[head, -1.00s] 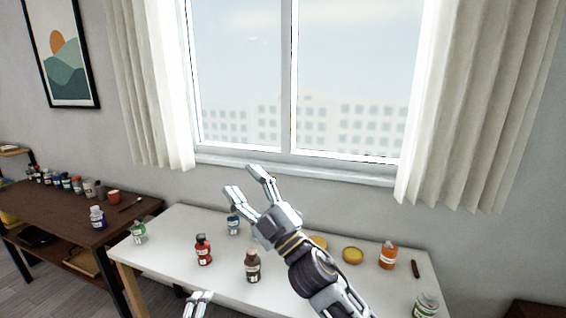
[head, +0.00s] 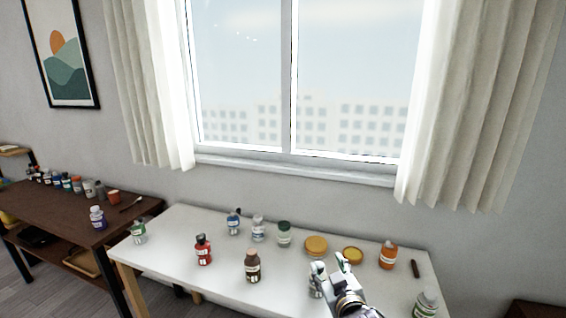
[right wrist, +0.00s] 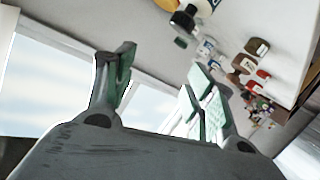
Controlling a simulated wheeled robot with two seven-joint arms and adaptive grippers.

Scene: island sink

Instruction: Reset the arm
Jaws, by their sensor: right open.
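My right gripper (head: 331,264) is low over the right half of the white table in the head view, with its fingers pointing up and apart. It is open, and nothing shows between the fingers. In the right wrist view its two fingers (right wrist: 160,78) stand apart against the window. My left gripper is not in view.
The white table (head: 185,225) bears a red bottle (head: 203,250), a brown bottle (head: 252,267), an orange bottle (head: 388,255), yellow round lids (head: 316,246) and several other jars. A brown table (head: 60,215) with bottles stands at left. The window (head: 345,80) is behind.

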